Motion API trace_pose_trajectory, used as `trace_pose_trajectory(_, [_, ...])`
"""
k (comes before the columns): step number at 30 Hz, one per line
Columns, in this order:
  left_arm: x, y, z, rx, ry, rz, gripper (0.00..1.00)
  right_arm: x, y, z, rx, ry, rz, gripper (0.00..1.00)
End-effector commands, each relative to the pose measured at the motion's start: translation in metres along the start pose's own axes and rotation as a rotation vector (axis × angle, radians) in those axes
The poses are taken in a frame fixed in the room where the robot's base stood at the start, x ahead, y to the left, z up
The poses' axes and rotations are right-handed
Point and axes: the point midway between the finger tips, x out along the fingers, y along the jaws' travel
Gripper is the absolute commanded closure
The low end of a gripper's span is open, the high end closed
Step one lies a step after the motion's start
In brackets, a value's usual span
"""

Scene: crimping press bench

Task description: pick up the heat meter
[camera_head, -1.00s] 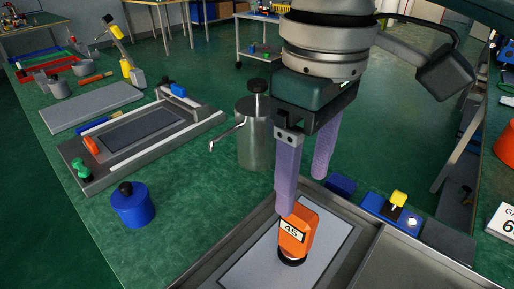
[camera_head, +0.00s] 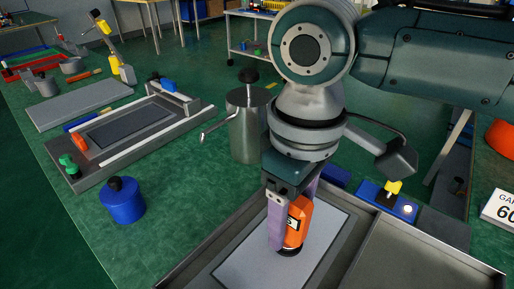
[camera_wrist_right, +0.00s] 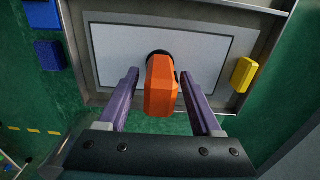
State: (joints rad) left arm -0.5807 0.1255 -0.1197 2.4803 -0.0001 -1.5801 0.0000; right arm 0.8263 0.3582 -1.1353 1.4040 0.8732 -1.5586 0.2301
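The orange heat meter (camera_head: 297,222), with a white number label partly hidden by a finger, stands upright on a dark round base on the pale panel of a grey tray. In the right wrist view the heat meter (camera_wrist_right: 161,86) sits between my fingers. My right gripper (camera_head: 285,236) is lowered around it, its purple fingers on either side. In the wrist view the right gripper (camera_wrist_right: 160,78) is open, with a gap visible on both sides of the meter. My left gripper is not in view.
The tray (camera_head: 375,238) has raised metal walls. Behind it is a blue box with a yellow switch (camera_head: 393,187). A metal dispenser can (camera_head: 247,128) stands behind left, and a blue pot (camera_head: 122,202) stands left. Green bench is clear between the pot and tray.

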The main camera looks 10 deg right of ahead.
Motion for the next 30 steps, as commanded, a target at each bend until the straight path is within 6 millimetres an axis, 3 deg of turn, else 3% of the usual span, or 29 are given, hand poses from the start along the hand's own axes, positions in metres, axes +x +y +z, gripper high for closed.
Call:
trace_pose_trajectory(2, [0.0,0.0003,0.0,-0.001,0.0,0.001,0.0,-0.0001,0.0,0.0,0.0,0.0,0.0,0.44])
trace_pose_trajectory(17, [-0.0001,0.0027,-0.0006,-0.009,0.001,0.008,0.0,-0.0003,0.0002,0.0001,0.0,0.0,0.0,1.0])
trace_pose_trajectory(30, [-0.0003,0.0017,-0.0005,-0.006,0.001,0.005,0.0,-0.0012,0.0002,-0.0001,0.0,0.0,0.0,1.0])
